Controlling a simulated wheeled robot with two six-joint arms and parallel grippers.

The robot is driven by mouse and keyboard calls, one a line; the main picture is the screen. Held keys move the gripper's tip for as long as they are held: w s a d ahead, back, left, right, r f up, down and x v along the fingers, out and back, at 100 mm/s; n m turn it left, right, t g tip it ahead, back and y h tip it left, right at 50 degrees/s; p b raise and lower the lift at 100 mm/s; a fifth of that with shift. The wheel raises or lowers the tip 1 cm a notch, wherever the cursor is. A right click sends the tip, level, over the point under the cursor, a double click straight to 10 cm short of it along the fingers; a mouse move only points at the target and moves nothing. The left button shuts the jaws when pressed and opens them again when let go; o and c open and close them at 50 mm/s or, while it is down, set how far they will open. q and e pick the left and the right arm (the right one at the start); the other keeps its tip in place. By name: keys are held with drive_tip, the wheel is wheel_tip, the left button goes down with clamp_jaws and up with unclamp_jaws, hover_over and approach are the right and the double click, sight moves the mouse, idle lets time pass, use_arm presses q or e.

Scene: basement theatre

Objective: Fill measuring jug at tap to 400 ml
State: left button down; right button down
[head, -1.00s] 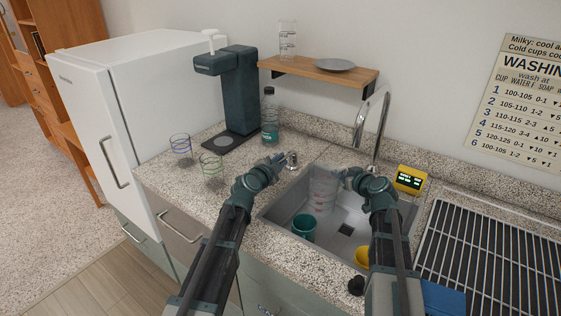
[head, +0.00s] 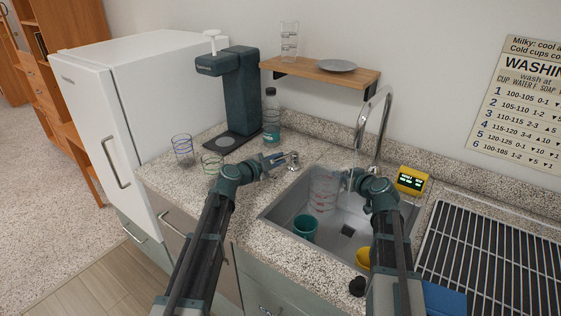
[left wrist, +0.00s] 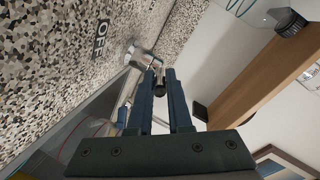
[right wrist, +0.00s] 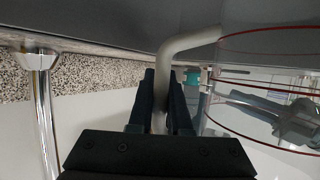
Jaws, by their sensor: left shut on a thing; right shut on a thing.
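The clear measuring jug (head: 322,190) with red markings is upright in the sink, under the tap (head: 378,125). My right gripper (head: 352,181) is shut on its pale handle (right wrist: 166,65); the jug's wall (right wrist: 262,50) fills the right of the right wrist view. My left gripper (head: 277,158) is shut on the tap's chrome lever (head: 293,160) on the counter left of the sink. The lever's dark tip (left wrist: 159,89) shows between the fingers in the left wrist view, near an OFF label (left wrist: 102,38). I cannot make out a water level in the jug.
The sink (head: 283,206) also holds a teal cup (head: 305,228) and a yellow cup (head: 362,258). A yellow display box (head: 411,180) stands right of the tap, by a drying rack (head: 480,270). Two glasses (head: 182,150) and a bottle (head: 271,115) stand on the left counter.

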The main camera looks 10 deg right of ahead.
use_arm(q)
drive_tip(key=shift+a+m+g+h, duration=0.1)
drive_tip(key=shift+m+g+h, duration=0.2)
drive_tip(key=c, duration=0.8)
unclamp_jaws()
drive_tip(key=shift+w, duration=0.1)
drive_tip(key=shift+c, duration=0.2)
drive_tip(key=shift+r, duration=0.1)
drive_tip(key=shift+r+p, duration=0.5)
drive_tip(key=shift+p, duration=0.15)
wheel_tip(320, 180, up, 3)
drive_tip(key=p, duration=0.3)
drive_tip(key=s+a, duration=0.2)
drive_tip(key=s, duration=1.3)
drive_tip(key=shift+s+a+r+p, duration=0.35)
drive_tip(key=shift+s+r, duration=0.05)
